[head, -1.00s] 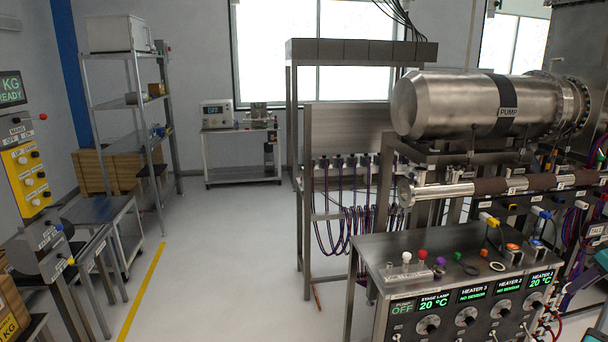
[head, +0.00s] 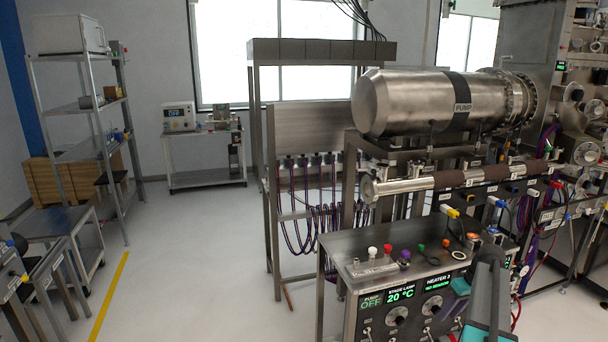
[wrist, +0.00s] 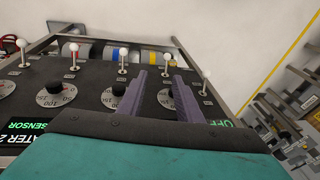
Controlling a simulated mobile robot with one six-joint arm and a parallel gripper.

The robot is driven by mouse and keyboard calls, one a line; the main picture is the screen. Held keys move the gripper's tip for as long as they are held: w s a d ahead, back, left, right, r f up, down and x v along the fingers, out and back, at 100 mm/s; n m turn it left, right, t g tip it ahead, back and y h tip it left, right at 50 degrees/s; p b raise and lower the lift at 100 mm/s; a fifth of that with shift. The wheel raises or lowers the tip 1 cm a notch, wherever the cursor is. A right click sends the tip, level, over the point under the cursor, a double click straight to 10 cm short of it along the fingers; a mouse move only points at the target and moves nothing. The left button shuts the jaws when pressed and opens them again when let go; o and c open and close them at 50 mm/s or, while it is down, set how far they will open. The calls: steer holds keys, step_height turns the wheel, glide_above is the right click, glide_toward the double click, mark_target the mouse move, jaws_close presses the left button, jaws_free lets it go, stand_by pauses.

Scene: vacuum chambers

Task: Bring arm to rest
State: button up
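My gripper (wrist: 160,78) shows in the wrist view as two purple-grey fingers with a clear gap between them, so it is open, with nothing held. It hangs over the control box front (wrist: 30,90), with knobs and white-tipped toggles around the fingers. I cannot tell whether the fingers touch the panel. In the head view my teal gripper body (head: 461,287) is low at the right, in front of the control box (head: 345,255), and covers part of its heater displays.
The steel pump cylinder (head: 410,103) stands behind the control box. A shelf rack (head: 85,100) and small tables (head: 50,222) stand at the left. The floor (head: 190,260) between them and the box is clear.

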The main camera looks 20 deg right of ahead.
steer(key=s+a+f+g, duration=0.2)
steer(key=a+f, duration=1)
steer(key=a, duration=0.4)
steer(key=s+a+f+g, duration=0.2)
steer(key=a+f, duration=0.9)
steer(key=a, duration=0.4)
steer(key=s+a+f+g, duration=0.1)
steer(key=s+a+f, duration=0.3)
steer(key=s+a, duration=0.2)
steer(key=s+a+f+g+h, duration=0.1)
steer(key=s+a+f, duration=0.3)
steer(key=s+a, duration=0.3)
steer(key=s+a+f+g+h, duration=0.1)
steer(key=s+a+f, duration=0.3)
steer(key=s, duration=0.7)
steer(key=a+g, duration=0.1)
steer(key=a, duration=0.1)
steer(key=shift+a, duration=0.4)
